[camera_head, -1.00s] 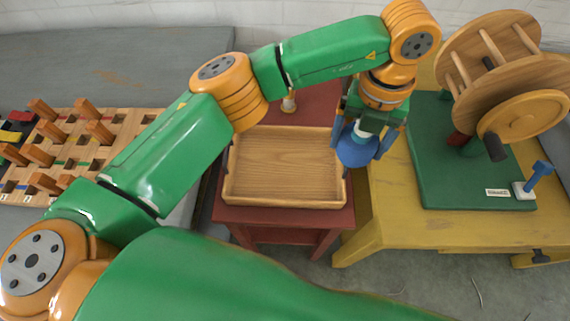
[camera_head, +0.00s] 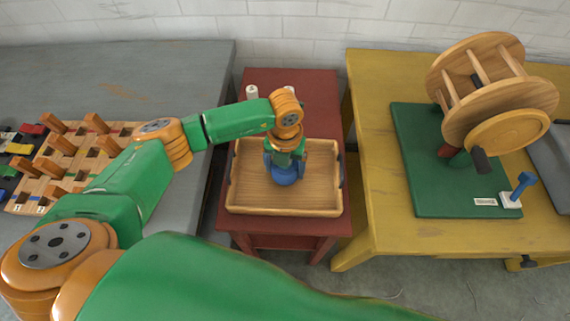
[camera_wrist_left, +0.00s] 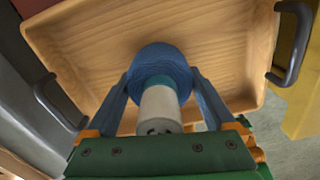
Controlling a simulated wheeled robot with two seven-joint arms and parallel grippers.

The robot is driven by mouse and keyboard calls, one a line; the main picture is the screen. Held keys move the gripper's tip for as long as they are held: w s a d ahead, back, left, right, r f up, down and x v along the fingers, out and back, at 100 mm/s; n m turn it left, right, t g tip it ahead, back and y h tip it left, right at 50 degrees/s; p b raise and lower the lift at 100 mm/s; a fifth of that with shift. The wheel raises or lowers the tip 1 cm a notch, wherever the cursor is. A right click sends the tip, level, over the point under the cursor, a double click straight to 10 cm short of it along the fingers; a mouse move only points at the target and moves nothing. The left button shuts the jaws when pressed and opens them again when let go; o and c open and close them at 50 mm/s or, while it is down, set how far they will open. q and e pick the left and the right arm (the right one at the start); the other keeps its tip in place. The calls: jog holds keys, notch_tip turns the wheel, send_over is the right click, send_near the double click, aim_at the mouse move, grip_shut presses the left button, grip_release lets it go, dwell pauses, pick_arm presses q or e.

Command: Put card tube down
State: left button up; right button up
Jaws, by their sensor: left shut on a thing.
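My left gripper (camera_head: 285,166) hangs over the wooden tray (camera_head: 243,205), fingers pointing down. It is shut on the card tube, which shows as a white cylinder (camera_wrist_left: 158,106) with a teal band and a wide round blue part (camera_wrist_left: 152,60) at its far end. In the left wrist view the blue fingers (camera_wrist_left: 160,80) stand on either side of it. In the head view the blue part (camera_head: 286,177) sits in front of the tray floor. I cannot tell whether it touches the tray. The gripper hides most of the white part there. My right gripper is not in view.
The tray has dark side handles (camera_wrist_left: 293,45), holds nothing else visible and stands on a red table (camera_head: 325,100). Small white upright pieces (camera_head: 252,92) stand behind it. A yellow table (camera_head: 375,180) with a wooden winder (camera_head: 490,95) is right; a grey table with a pegboard (camera_head: 80,150) is left.

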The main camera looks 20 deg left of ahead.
pick_arm(q)
jog(key=shift+f, duration=0.1)
jog(key=o, duration=1.1)
jog(key=shift+c, duration=0.2)
jog(key=shift+r, duration=0.45)
notch_tip(320, 180, up, 12)
jog(key=shift+f+b, duration=0.25)
jog(key=shift+b, duration=0.35)
